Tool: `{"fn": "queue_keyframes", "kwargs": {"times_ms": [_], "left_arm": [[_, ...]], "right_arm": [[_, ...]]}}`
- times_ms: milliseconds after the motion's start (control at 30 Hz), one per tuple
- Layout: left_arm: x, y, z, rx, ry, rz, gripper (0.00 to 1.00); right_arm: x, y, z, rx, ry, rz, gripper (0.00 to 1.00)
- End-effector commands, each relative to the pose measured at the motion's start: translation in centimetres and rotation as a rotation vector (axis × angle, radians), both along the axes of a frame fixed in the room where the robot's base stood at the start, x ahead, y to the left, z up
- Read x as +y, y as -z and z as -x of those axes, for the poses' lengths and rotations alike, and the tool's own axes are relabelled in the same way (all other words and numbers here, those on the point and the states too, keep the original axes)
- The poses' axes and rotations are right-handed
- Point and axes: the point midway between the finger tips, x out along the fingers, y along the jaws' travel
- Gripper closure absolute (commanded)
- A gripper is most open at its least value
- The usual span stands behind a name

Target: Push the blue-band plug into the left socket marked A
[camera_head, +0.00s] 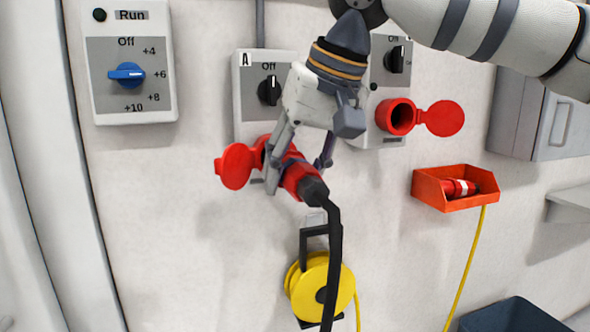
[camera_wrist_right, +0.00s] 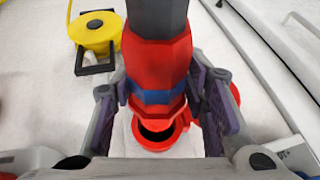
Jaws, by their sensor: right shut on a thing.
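The red plug (camera_head: 300,180) has a blue band (camera_wrist_right: 158,97) and a black cable (camera_head: 335,250) hanging down. My right gripper (camera_head: 298,170) is shut on the plug, with one finger on each side at the band. The left socket (camera_head: 262,152) is red, under the box marked A (camera_head: 246,85), its red lid (camera_head: 236,166) open to the left. The plug's front is at the socket's mouth. In the right wrist view, the socket's dark opening (camera_wrist_right: 155,135) shows partly beyond the plug; I cannot tell whether the tip is inside. My left gripper is out of view.
A second red socket (camera_head: 396,117) with an open lid is to the right. An orange tray (camera_head: 430,195) holds a red plug with a white band (camera_head: 458,188) on a yellow cable. A yellow reel (camera_head: 318,288) hangs below. A Run dial box (camera_head: 130,45) is at left.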

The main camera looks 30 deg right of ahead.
Motion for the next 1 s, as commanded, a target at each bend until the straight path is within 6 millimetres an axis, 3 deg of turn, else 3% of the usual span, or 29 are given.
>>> {"fn": "queue_keyframes", "kwargs": {"times_ms": [1000], "left_arm": [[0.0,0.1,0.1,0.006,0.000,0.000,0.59]], "right_arm": [[-0.6,-0.1,-2.4,-0.001,0.001,-0.001,0.98]]}}
